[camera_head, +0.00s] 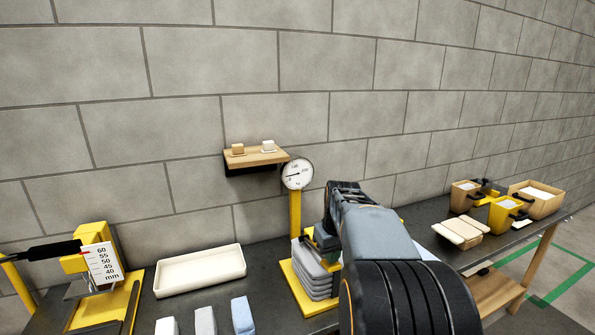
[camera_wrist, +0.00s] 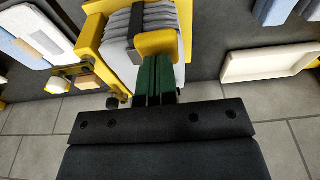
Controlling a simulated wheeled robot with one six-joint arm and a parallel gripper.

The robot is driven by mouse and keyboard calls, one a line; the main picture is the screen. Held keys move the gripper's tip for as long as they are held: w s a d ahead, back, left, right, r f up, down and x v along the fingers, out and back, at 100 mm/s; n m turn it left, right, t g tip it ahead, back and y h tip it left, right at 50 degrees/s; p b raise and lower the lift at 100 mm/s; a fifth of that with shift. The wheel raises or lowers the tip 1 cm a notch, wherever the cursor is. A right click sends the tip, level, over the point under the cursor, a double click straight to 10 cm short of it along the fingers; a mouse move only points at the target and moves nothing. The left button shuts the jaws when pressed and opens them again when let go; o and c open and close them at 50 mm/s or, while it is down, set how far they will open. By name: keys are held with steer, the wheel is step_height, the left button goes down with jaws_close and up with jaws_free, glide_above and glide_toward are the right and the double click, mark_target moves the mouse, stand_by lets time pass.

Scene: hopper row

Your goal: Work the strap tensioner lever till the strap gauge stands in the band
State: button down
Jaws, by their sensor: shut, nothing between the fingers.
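The strap gauge (camera_head: 297,173) is a round white dial on a yellow post in the head view. Its dark needle points to the left; the band is too small to read. Below it a stack of grey sacks (camera_head: 316,278) stands on a yellow base, also in the wrist view (camera_wrist: 117,50). A dark strap (camera_wrist: 137,30) crosses the stack. My gripper (camera_wrist: 157,66) is shut and empty, its green fingers close against a rounded yellow part (camera_wrist: 157,42) at the stack's side; I cannot tell whether they touch. Whether this part is the tensioner lever is unclear.
A yellow device with a mm scale (camera_head: 104,263) and black-handled lever stands at the left. A cream tray (camera_head: 201,270) and several small blocks lie nearby on the dark bench. A shelf (camera_head: 255,157) hangs behind. Several bins, including a tan one (camera_head: 537,201), stand at the right.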

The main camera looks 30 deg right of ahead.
steer(key=r+p, duration=0.1)
steer(key=w+r+p, duration=0.1)
steer(key=r+p, duration=0.1)
steer(key=shift+r, duration=0.2)
steer(key=shift+f, duration=0.15)
steer(key=shift+r+p, duration=0.65)
steer(key=shift+p, duration=0.05)
steer(key=shift+f, duration=0.2)
stand_by(0.4)
steer(key=shift+s+f+b, duration=0.4)
steer(key=shift+f+b, duration=0.3)
steer(key=shift+b, duration=0.05)
steer(key=shift+s+f+b, duration=0.4)
steer(key=shift+f+b, duration=0.3)
steer(key=shift+f, duration=0.1)
